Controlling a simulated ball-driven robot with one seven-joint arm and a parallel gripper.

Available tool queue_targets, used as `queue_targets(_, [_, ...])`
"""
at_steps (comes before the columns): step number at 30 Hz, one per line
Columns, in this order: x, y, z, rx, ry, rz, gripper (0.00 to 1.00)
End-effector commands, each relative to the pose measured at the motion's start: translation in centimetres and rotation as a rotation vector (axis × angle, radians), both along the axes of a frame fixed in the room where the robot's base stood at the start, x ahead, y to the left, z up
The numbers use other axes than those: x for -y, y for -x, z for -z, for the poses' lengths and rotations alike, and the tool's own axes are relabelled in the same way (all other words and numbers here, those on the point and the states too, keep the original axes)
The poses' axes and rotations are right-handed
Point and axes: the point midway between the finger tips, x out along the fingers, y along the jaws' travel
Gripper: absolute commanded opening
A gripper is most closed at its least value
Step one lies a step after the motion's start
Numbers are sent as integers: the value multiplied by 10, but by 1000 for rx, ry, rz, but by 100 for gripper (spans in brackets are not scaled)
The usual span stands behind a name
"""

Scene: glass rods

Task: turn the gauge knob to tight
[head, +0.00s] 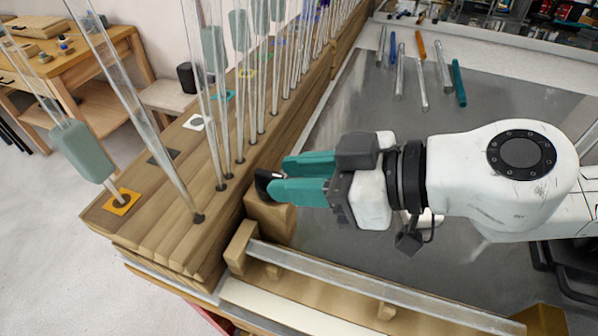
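A black knob (263,181) sits on top of a wooden block (272,217) beside the wooden rod rack, near the middle of the head view. My gripper (277,177) reaches in from the right with its two teal fingers at the knob. One fingertip is on the knob's far side, and the other is on its near side and hides part of it. I cannot tell whether the fingers press on the knob. No mark showing the knob's setting can be made out.
A wooden rack (165,225) with several upright glass rods stands close left of my gripper. A long glass rod (370,287) lies on wooden supports in front. Several loose rods (422,82) lie on the grey tabletop (345,120) at the back.

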Motion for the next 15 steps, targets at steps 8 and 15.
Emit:
queue_targets(8, [0,0,0,0,0,0,4])
queue_targets(15, [0,0,0,0,0,0,0])
